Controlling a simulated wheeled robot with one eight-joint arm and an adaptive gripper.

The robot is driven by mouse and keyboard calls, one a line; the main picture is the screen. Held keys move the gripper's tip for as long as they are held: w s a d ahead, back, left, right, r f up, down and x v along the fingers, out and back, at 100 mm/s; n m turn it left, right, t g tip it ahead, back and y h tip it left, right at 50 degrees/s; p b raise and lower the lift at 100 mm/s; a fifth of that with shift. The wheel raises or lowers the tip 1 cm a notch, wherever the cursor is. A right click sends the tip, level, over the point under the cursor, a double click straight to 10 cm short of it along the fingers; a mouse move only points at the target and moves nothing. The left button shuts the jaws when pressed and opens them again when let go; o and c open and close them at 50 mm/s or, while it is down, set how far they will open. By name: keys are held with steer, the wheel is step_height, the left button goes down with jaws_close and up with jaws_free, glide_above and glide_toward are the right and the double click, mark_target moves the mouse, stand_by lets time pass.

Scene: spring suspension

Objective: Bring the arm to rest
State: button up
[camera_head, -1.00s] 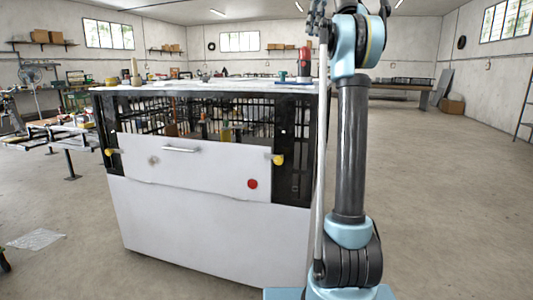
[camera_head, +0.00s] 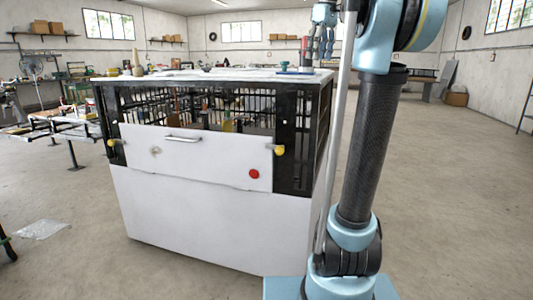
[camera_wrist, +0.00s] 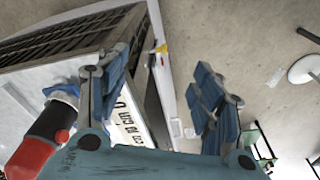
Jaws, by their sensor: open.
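My gripper (camera_head: 326,45) is small in the head view, above and behind the right end of the white cabinet's top (camera_head: 215,75), next to my upper arm. In the wrist view my gripper (camera_wrist: 163,68) has its two blue fingers spread apart with nothing between them. My arm stands bent, its dark column leaning slightly right in the head view. The cabinet also shows in the wrist view (camera_wrist: 60,45), left of and behind the fingers. Part of my arm is cut off by the top edge of the head view.
A red and black tool (camera_wrist: 40,140) with a blue part lies close by the gripper in the wrist view. The cabinet's white front panel (camera_head: 200,155) has a handle and a red button. A workbench (camera_head: 60,130) stands at left.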

steer(key=s+f+m, duration=0.3)
steer(key=s+f, duration=0.6)
steer(key=f, duration=0.7)
steer(key=s+f+m, duration=0.3)
steer(key=s+f, duration=0.6)
steer(key=f, duration=0.8)
steer(key=s+f+m+t+h, duration=0.1)
steer(key=s+f+m, duration=0.2)
steer(key=s+f, duration=0.6)
step_height(320, 180, down, 8)
steer(key=shift+d+f, duration=0.1)
steer(key=shift+d, duration=0.1)
steer(key=shift+w+f, duration=0.2)
steer(key=shift+w, duration=0.2)
steer(key=shift+c, duration=0.2)
